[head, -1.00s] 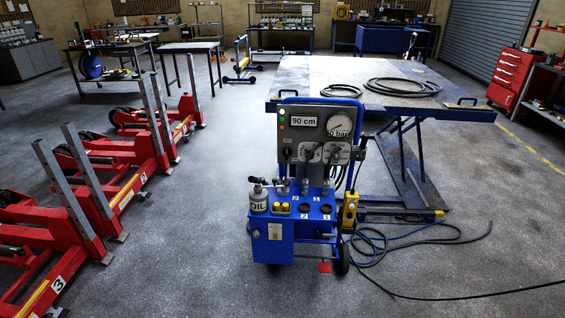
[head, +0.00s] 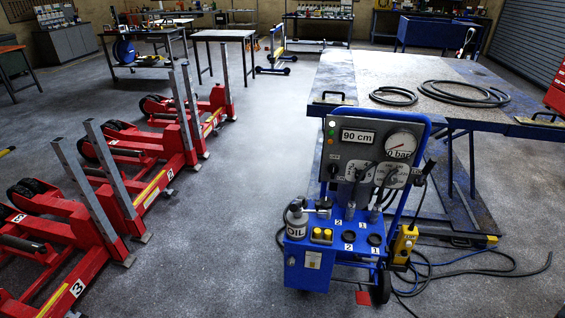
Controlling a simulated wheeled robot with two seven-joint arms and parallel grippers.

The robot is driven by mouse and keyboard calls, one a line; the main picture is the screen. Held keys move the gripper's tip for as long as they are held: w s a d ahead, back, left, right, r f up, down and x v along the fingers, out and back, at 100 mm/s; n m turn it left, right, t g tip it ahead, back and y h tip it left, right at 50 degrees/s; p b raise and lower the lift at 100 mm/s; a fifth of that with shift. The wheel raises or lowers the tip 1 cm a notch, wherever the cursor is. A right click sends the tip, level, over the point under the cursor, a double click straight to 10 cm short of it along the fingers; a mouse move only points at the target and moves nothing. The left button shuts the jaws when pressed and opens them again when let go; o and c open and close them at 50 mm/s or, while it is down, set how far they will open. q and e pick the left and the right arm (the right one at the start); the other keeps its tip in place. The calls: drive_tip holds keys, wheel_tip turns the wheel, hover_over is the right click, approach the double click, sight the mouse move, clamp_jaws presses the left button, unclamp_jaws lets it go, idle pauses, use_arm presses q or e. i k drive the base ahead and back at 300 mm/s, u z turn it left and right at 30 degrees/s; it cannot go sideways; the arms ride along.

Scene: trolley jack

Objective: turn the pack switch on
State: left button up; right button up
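The blue hydraulic pack (head: 310,262) stands on its cart right of the middle in the head view. Its grey control panel (head: 345,148) carries a "90 cm" display (head: 358,137), a round gauge reading 0 bar (head: 402,145) and small lamps at the upper left. A small dark knob (head: 333,169), which looks like the pack switch, sits at the panel's lower left; its setting is too small to tell. Levers stand beside it. Neither of my grippers is in view.
Red trolley jacks (head: 105,215) with upright posts line the left. A blue lift table (head: 440,75) with coiled hoses stands behind the pack. Floor between jacks and pack is clear.

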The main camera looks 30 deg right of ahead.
sight(333, 168)
drive_tip(key=i, duration=0.9)
drive_tip(key=z, duration=0.4)
